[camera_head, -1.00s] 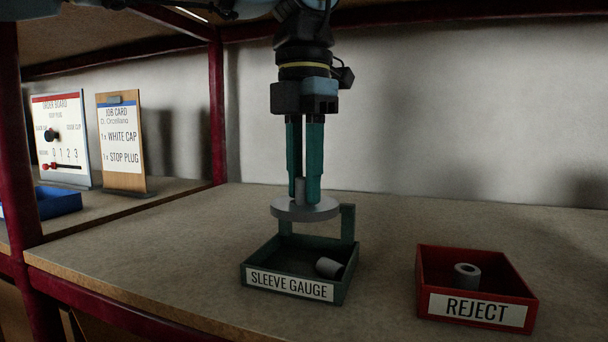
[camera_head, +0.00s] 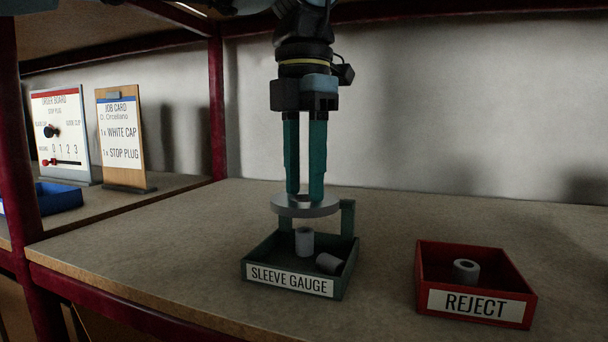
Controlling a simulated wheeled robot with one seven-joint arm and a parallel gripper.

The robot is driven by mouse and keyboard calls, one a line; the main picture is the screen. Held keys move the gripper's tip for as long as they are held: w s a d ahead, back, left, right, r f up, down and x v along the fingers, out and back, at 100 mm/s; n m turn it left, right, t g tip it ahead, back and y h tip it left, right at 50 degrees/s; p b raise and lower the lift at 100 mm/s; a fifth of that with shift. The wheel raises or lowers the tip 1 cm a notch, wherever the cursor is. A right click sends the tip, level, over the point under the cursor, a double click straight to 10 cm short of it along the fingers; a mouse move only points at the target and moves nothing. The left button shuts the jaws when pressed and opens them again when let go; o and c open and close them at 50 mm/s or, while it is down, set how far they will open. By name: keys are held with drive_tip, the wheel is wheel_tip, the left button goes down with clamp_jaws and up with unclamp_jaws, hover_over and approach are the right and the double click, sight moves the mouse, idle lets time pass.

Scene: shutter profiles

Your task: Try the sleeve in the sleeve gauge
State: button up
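The sleeve gauge is a dark green open tray (camera_head: 262,256) with a round grey plate (camera_head: 318,210) held above it on a post (camera_head: 347,220). One grey sleeve (camera_head: 304,241) is upright under the plate, in or just above the tray; I cannot tell if it touches the floor. Another grey sleeve (camera_head: 328,263) lies tilted in the tray's front right. My gripper (camera_head: 305,196) points straight down with its green fingertips at the plate. The fingers are a little apart, with a gap and nothing seen between them. The plate's opening is hidden by the fingers.
A red REJECT tray (camera_head: 520,289) at the right holds one grey sleeve (camera_head: 466,271). At the left stand a job card (camera_head: 121,135), an order board (camera_head: 60,130) and a blue tray (camera_head: 60,198). The shelf between the two labelled trays is clear.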

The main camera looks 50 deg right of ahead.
drive_tip(key=shift+o, duration=1.3)
wheel_tip(320, 180, up, 8)
drive_tip(key=p, duration=0.2)
drive_tip(key=shift+f+p, duration=0.25)
drive_tip(key=shift+p, duration=0.1)
